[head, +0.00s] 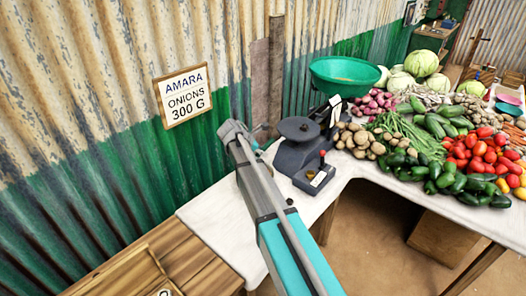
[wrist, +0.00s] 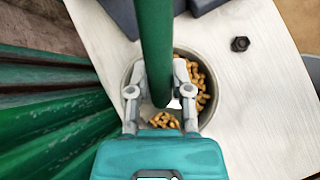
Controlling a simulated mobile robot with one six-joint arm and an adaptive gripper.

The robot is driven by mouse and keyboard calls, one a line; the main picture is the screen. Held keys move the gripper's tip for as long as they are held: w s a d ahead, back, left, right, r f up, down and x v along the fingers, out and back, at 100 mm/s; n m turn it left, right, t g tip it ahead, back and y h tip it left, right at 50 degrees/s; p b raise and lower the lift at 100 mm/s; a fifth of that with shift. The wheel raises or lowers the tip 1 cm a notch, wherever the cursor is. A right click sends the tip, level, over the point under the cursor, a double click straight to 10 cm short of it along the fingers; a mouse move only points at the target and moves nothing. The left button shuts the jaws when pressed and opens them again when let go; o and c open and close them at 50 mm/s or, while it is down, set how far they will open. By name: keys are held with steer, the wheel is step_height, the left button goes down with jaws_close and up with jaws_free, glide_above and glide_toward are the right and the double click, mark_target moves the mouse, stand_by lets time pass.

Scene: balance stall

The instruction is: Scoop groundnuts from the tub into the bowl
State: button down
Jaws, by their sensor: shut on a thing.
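My gripper (wrist: 160,93) is shut on a thick green bar, which looks like the scoop's handle (wrist: 156,40). The bar runs up out of the wrist view, and its far end is out of sight. Below the jaws a round grey bowl (wrist: 208,118) stands on the white tabletop with groundnuts (wrist: 203,82) in it. The jaws and bar hide its middle. In the head view my gripper (head: 233,130) is over the table's back left part, and the bowl is hidden there.
A dark grey scale (head: 297,155) stands just right of my arm. A small dark hex-shaped piece (wrist: 240,44) lies on the table. Potatoes (head: 358,142) and other vegetables crowd the right side. The corrugated wall (head: 110,170) is close on the left, with an onions sign (head: 184,95).

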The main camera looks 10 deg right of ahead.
mark_target(262, 148)
step_height(262, 148, down, 6)
steer(key=b, duration=0.5)
steer(key=shift+r, duration=0.1)
steer(key=shift+r, duration=0.1)
step_height(262, 148, up, 11)
steer(key=p, duration=1.1)
stand_by(0.3)
steer(key=shift+r, duration=0.1)
stand_by(0.4)
steer(key=shift+d+r+y+p, duration=0.15)
steer(key=shift+y+p, duration=0.35)
steer(key=shift+p, duration=0.25)
steer(key=shift+r+y+p, duration=0.25)
steer(key=shift+y+p, duration=0.7)
steer(key=shift+y, duration=0.05)
steer(key=shift+r+y+p, duration=0.2)
steer(key=shift+y+p, duration=0.75)
steer(key=shift+y, duration=0.05)
steer(key=shift+r+m+g+y+p, duration=0.2)
steer(key=shift+y+p, duration=0.15)
steer(key=shift+y, duration=0.5)
steer(key=shift+r+m+g+y+p, duration=0.1)
steer(key=shift+m+y+p, duration=0.15)
steer(key=shift+y, duration=0.6)
